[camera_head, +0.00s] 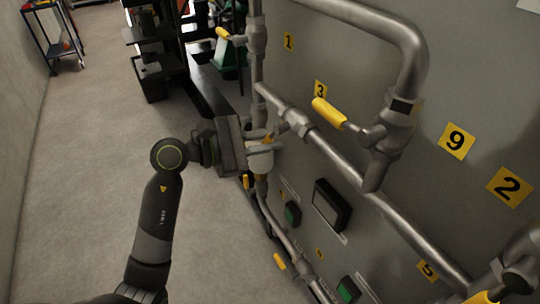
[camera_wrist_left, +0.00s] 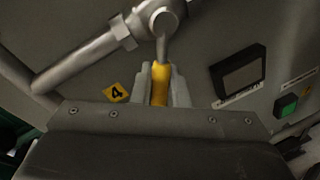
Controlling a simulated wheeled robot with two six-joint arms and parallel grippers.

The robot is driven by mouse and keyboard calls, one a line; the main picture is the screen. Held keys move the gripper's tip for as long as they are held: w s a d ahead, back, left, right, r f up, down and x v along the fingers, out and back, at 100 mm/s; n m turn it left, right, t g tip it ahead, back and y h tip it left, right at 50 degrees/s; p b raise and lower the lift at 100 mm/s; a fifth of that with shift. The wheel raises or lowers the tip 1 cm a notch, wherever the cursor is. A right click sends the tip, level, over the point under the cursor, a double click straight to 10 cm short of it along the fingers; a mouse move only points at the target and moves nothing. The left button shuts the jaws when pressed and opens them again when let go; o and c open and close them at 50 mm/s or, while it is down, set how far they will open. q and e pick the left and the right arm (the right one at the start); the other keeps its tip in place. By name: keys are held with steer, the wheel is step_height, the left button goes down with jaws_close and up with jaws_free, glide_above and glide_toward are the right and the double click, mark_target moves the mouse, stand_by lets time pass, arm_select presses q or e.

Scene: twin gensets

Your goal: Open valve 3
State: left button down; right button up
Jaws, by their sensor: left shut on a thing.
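My left gripper (camera_head: 265,143) is at a pipe on the grey panel, and its fingers (camera_wrist_left: 161,90) are closed around a yellow valve handle (camera_wrist_left: 160,84). The handle hangs from a grey metal valve stem in the wrist view. A yellow label 4 (camera_wrist_left: 116,93) is on the panel just left of these fingers. The yellow label 3 (camera_head: 321,89) is on the panel up and right of the gripper in the head view. Another yellow handle (camera_head: 328,113) shows just below label 3, on a valve (camera_head: 385,140). My right gripper is out of view.
Grey pipes (camera_head: 405,235) run along the panel, with labels 1 (camera_head: 289,41), 9 (camera_head: 456,141) and 2 (camera_head: 510,187). A dark screen (camera_head: 331,206) and a green button (camera_head: 292,213) sit below the gripper. The floor (camera_head: 90,170) at left is clear.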

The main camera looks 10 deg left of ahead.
arm_select(q)
steer(key=shift+w+a+r+m+b, duration=0.1)
steer(key=shift+w+m+b, duration=0.05)
steer(key=shift+m+b, duration=0.3)
steer(key=c, duration=1.5)
jaws_free()
steer(key=shift+b+v, duration=2.1)
steer(key=shift+v, duration=6.65)
